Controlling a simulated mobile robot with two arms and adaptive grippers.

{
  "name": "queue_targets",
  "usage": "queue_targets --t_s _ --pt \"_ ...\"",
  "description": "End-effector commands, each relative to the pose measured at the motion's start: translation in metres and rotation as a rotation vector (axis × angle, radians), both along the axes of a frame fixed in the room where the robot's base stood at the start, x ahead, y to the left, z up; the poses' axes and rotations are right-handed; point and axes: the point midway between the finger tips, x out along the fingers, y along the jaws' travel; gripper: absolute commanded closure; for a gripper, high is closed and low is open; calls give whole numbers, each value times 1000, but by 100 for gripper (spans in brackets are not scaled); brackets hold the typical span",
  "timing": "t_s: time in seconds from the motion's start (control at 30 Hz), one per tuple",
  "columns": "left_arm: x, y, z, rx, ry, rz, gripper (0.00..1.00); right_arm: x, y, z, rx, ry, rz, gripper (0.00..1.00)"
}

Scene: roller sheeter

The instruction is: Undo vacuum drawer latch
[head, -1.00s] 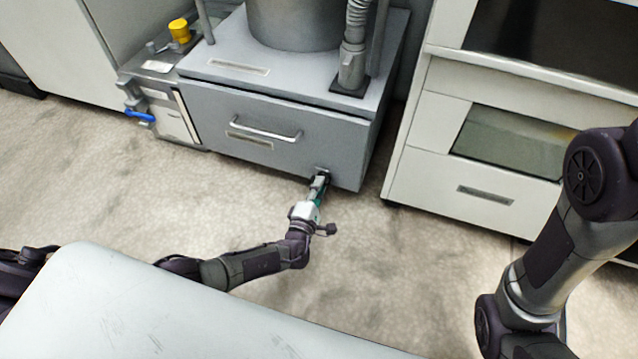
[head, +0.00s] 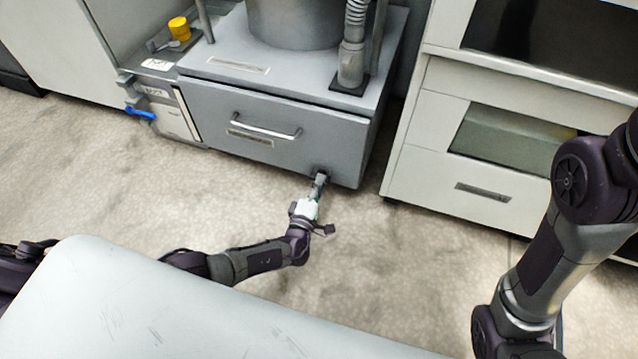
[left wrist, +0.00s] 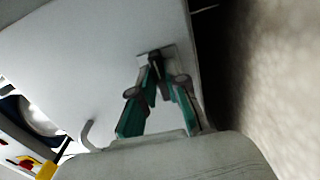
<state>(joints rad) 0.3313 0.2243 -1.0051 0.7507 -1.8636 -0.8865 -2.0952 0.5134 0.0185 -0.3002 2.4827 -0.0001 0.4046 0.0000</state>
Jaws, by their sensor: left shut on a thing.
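The grey vacuum drawer (head: 270,130) is shut in its cabinet, with a bar handle (head: 265,130) across its front. My left gripper (head: 320,178) is at the lower right of the drawer front. In the left wrist view, its green-sided fingers (left wrist: 157,70) close together on the small dark latch (left wrist: 152,58) on the pale drawer front. The fingertips hide most of the latch, so I cannot tell its position. My right arm shows at the right of the head view; its gripper is out of view.
A blue-handled valve (head: 140,113) and a yellow knob (head: 179,29) are at the left of the cabinet. A white cabinet (head: 425,165) stands to the right across a narrow gap. The floor (head: 400,260) in front is clear.

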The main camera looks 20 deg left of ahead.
Motion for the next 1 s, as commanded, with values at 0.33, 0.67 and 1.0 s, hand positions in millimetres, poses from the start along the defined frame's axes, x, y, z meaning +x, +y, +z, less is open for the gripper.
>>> queue_targets --t_s 0.33,0.67,1.0 --pt "1 -1 1 1 -1 -2 61 -1 0 0 0 -3 0 60" --pt "-9 0 -1 0 1 -3 61 -2 0 1 1 -7 0 60" --pt "-75 2 -1 -1 3 -3 61 -1 0 1 1 -5 1 60"
